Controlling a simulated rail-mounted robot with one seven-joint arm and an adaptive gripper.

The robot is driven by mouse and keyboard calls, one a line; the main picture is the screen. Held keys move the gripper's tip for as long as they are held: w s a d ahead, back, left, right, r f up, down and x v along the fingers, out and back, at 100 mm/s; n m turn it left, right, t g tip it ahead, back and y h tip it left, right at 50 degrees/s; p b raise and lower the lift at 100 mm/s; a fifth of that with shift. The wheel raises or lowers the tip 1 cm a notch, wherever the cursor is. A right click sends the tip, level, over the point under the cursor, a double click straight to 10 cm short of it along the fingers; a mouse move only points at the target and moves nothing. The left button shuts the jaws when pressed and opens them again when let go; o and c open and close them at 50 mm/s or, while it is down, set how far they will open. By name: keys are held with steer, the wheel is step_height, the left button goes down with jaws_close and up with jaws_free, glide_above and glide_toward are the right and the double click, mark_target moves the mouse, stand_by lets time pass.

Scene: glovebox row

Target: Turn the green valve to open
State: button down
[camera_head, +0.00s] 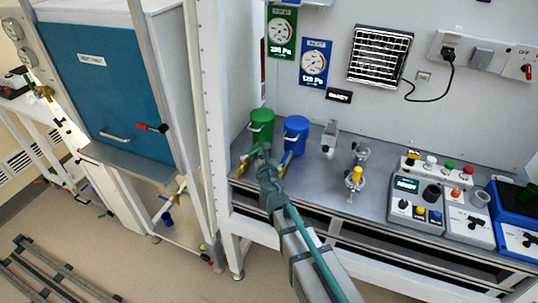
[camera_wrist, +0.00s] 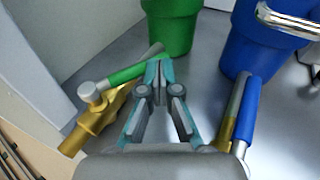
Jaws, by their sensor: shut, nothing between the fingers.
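The green valve has a brass body (camera_wrist: 98,122) and a green lever (camera_wrist: 126,74) on a grey pivot. The lever runs up and right from the pivot, angled across the body, towards the foot of a green canister (camera_wrist: 178,30). In the head view the lever (camera_head: 248,154) is partly covered by my gripper. My gripper (camera_wrist: 160,70) is shut and empty, its fingertips close beside the lever's free end on the right. I cannot tell whether they touch it. The brass body also shows in the head view (camera_head: 241,168), left of my gripper.
A blue canister (camera_head: 296,130) and a blue-levered valve (camera_wrist: 245,115) stand close on the right of my gripper. A white frame post (camera_head: 212,120) rises at the left. A yellow-topped fitting (camera_head: 354,177) and control boxes (camera_head: 418,203) stand farther right on the grey bench.

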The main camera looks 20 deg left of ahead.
steer(key=shift+w+a+p, duration=0.3)
steer(key=shift+w+a, duration=0.8)
steer(key=shift+w, duration=0.15)
steer(key=shift+w+a, duration=0.1)
steer(key=v, duration=1.2)
